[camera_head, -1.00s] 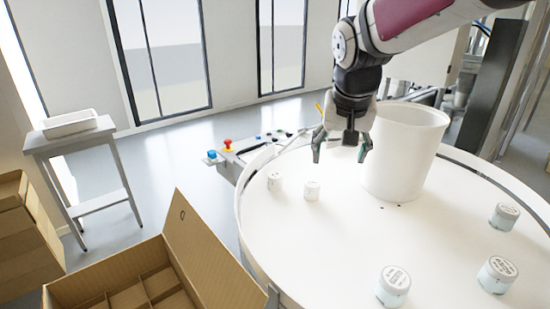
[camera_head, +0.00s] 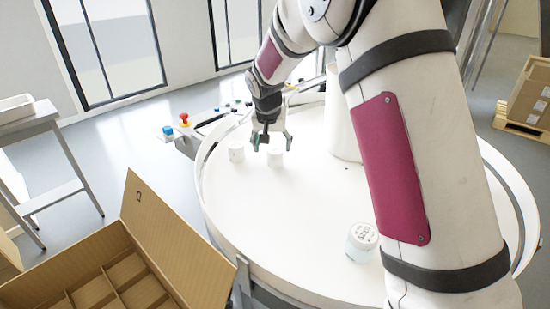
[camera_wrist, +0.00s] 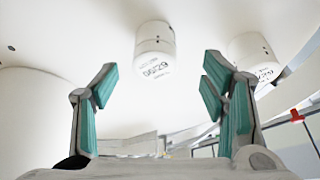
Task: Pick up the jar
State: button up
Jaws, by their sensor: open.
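Two small white jars stand close together at the far left of the round white table (camera_head: 300,215). One jar (camera_head: 275,158) is right by my gripper (camera_head: 272,141); the other jar (camera_head: 236,153) is just left of it. In the wrist view, one jar (camera_wrist: 154,52) with printed text lies ahead, between the lines of my open gripper (camera_wrist: 160,76) fingers and apart from them. The other jar (camera_wrist: 250,55) is partly behind the right finger. Nothing is between the fingers. A pale blue jar with a printed lid (camera_head: 361,243) stands nearer, beside my arm.
A large white cylinder (camera_head: 340,125) stands right of my gripper, partly hidden by my arm. A metal rail (camera_head: 205,190) rings the table. An open divided cardboard box (camera_head: 180,250) is at front left. A control panel with a red button (camera_head: 184,119) is behind the table.

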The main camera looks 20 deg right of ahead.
aim_at(275, 151)
jog(key=shift+d+x, duration=0.2)
jog(key=shift+x, duration=2.9)
jog(key=shift+s, duration=0.1)
jog(key=c, duration=1.3)
